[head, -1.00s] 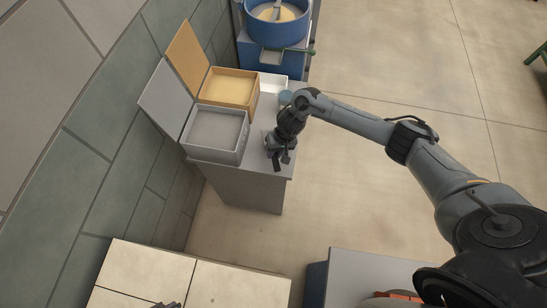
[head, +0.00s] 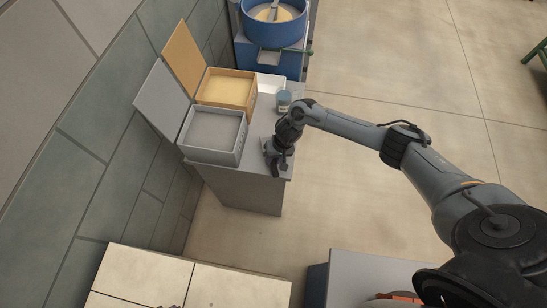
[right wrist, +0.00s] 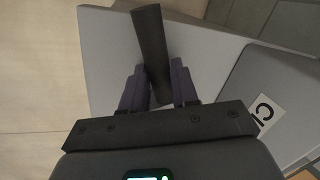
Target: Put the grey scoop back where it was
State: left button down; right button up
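My right gripper (head: 275,161) is low over the front right corner of the grey stand (head: 262,165), right of the open grey bin (head: 212,136). In the right wrist view, a dark grey handle (right wrist: 150,40), which looks like the scoop's, lies between the two fingers of my right gripper (right wrist: 160,88). It fills the gap and seems touched on both sides. The scoop's bowl is hidden. In the head view the scoop cannot be told apart from the dark fingers. A small dark tip, likely my left gripper (head: 168,306), barely shows at the bottom edge.
Behind the grey bin are an open yellow bin (head: 228,90), a white tray (head: 270,84) and a small blue-grey jar (head: 284,100). A blue mixer (head: 273,28) stands beyond. A tiled wall (head: 110,150) bounds the left; open floor lies right.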

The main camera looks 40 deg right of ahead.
jog(key=o, duration=0.3)
jog(key=shift+o, duration=0.2)
